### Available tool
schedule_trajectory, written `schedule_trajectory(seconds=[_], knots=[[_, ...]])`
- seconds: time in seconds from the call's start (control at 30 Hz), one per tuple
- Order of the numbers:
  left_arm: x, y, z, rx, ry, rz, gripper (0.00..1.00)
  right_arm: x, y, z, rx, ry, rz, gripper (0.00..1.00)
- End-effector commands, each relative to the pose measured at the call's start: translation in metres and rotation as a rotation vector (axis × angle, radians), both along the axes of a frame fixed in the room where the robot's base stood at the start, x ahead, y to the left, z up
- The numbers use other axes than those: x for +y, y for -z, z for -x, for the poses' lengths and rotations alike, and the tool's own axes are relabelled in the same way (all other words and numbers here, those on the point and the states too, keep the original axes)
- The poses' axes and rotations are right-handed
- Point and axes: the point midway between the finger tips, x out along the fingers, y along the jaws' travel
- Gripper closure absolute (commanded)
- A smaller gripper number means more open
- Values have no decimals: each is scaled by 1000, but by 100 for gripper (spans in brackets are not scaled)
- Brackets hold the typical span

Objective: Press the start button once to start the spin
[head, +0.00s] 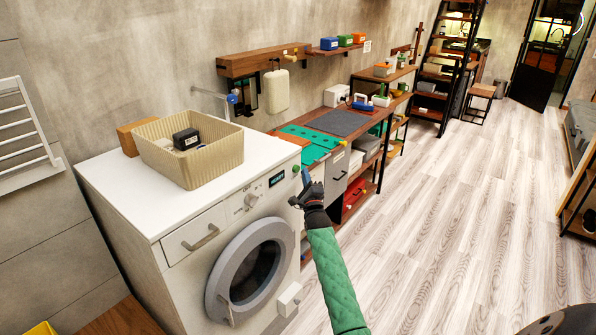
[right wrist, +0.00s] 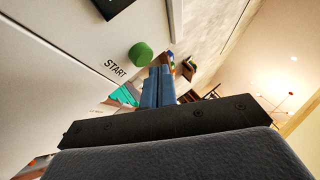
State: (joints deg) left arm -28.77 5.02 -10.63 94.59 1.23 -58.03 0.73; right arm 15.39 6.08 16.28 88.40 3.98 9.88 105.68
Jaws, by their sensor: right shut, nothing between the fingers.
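The white washing machine (head: 205,222) stands at the left in the head view, its round door closed. The green start button (right wrist: 140,54) sticks out of its front panel beside the word START in the right wrist view. It also shows as a small green spot at the panel's right end in the head view (head: 295,169). My right gripper (right wrist: 158,85) is shut and empty, its blue fingers together. Its tips are close beside the button; I cannot tell whether they touch it. In the head view the right gripper (head: 305,178) is just right of the button. My left gripper is not in view.
A ribbed beige basket (head: 215,158) with a black box (head: 186,139) in it stands on the machine. A dark display (head: 277,179) lies left of the button. A workbench (head: 345,150) runs behind.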

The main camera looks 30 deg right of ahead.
Motion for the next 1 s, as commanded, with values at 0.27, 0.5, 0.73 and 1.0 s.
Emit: schedule_trajectory(seconds=[0.27,0.5,0.73,1.0], knots=[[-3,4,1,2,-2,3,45,3,0,-7,-1,0,0,100],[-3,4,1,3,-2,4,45,3,-1,-7,0,0,0,100],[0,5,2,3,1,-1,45,3,-1,-8,0,0,0,100],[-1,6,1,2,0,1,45,4,0,-10,0,0,-1,100]])
